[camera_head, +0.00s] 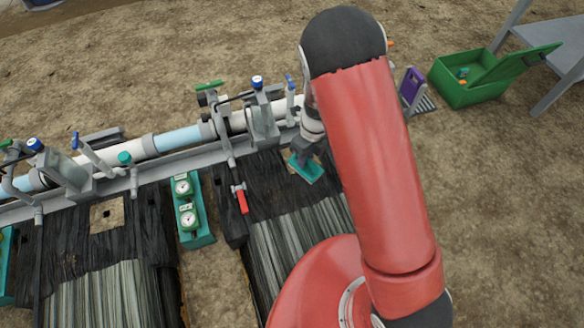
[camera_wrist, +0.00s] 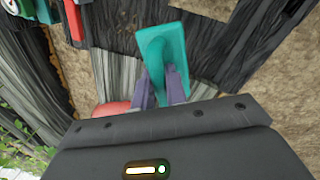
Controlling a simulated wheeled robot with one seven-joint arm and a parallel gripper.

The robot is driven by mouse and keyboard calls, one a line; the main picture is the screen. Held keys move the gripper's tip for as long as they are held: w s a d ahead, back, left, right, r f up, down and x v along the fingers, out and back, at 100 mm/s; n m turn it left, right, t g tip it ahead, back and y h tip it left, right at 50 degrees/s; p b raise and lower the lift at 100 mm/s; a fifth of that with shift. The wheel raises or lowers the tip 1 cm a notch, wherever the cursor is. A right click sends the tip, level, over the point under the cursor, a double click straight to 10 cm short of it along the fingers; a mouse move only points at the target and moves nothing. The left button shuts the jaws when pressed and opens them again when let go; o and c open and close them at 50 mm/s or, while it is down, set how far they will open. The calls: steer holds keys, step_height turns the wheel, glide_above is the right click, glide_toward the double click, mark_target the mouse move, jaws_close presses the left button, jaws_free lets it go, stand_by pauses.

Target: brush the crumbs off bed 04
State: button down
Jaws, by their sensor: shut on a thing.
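My gripper (camera_head: 303,152) is shut on a teal brush-like tool (camera_head: 307,170), over the dark upper part of the right-hand bed (camera_head: 270,185). In the wrist view my gripper's two fingers (camera_wrist: 164,88) close on the tool's handle, and its flat teal block (camera_wrist: 160,45) is in front of dark sheeting. I cannot tell whether the tool touches the bed. My arm hides the bed's right side in the head view. No number is readable, so I cannot tell which bed is 04. I cannot make out crumbs on the dark sheeting.
A pipe with valves (camera_head: 180,139) runs along the beds' far end. A red-handled valve (camera_head: 241,198) and a green panel with two gauges (camera_head: 188,215) stand left of the tool. A tan square (camera_head: 107,213) lies on the left bed. An open green box (camera_head: 470,82) stands right on bare ground.

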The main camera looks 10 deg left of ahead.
steer(key=a+f+m+b, duration=0.1)
steer(key=f+b, duration=0.1)
steer(key=f, duration=0.1)
steer(key=s+a+f+m+b, duration=0.1)
steer(key=f+m+b, duration=0.1)
steer(key=f, duration=0.1)
steer(key=s+a+f+m+b, duration=0.1)
steer(key=f+m+b, duration=0.1)
steer(key=f, duration=0.1)
steer(key=shift+a+f+t+y+b, duration=0.1)
steer(key=shift+a+t+y+b, duration=0.2)
steer(key=shift+b, duration=0.1)
steer(key=shift+f+b, duration=0.55)
steer(key=shift+f, duration=0.5)
stand_by(0.5)
